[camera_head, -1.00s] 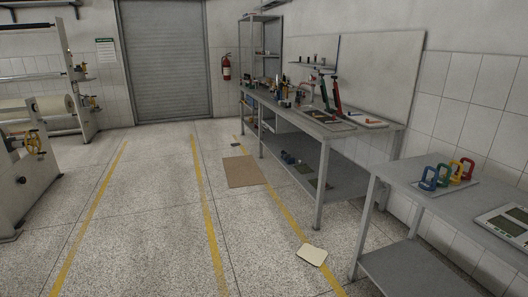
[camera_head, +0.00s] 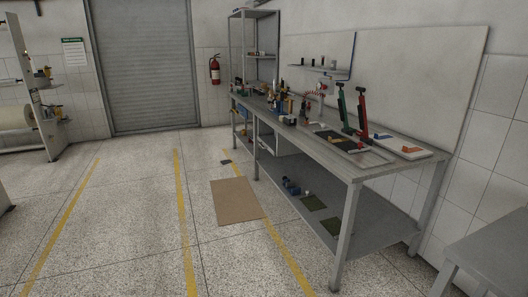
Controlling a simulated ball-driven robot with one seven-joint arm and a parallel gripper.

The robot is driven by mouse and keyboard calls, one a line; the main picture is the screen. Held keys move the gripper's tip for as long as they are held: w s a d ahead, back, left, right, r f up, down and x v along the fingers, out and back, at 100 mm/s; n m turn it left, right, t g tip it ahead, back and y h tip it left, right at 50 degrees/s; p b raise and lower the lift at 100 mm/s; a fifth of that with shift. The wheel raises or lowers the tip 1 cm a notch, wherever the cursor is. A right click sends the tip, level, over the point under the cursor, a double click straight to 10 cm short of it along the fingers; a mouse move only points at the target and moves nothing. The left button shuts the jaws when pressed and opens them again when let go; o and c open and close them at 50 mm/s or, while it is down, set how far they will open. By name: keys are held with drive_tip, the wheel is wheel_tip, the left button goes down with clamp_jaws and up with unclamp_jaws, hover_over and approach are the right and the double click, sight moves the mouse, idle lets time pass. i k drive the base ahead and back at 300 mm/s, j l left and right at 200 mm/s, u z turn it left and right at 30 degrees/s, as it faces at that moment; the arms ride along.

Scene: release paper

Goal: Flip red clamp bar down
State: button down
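A red clamp bar (camera_head: 362,110) stands raised and tilted on the long grey workbench (camera_head: 385,155) at the right, in the head view. A similar green bar (camera_head: 342,106) stands raised just to its left. Both rise from the dark and grey flat pieces on the bench top; their hinges are too small to make out. My gripper is not in view.
A white board with orange and blue pieces (camera_head: 403,147) lies right of the bars. Tools crowd the bench's far end. Another grey table (camera_head: 490,255) stands at lower right.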

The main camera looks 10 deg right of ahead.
sight(361, 108)
drive_tip(key=i, duration=0.9)
drive_tip(key=i+j+z, duration=0.15)
drive_tip(key=i, duration=0.7)
drive_tip(key=i+j+z, duration=0.15)
drive_tip(key=i+z, duration=0.25)
drive_tip(key=i+j+z, duration=0.3)
drive_tip(key=i+z, duration=0.15)
drive_tip(key=i, duration=0.15)
drive_tip(key=i+j+z, duration=0.4)
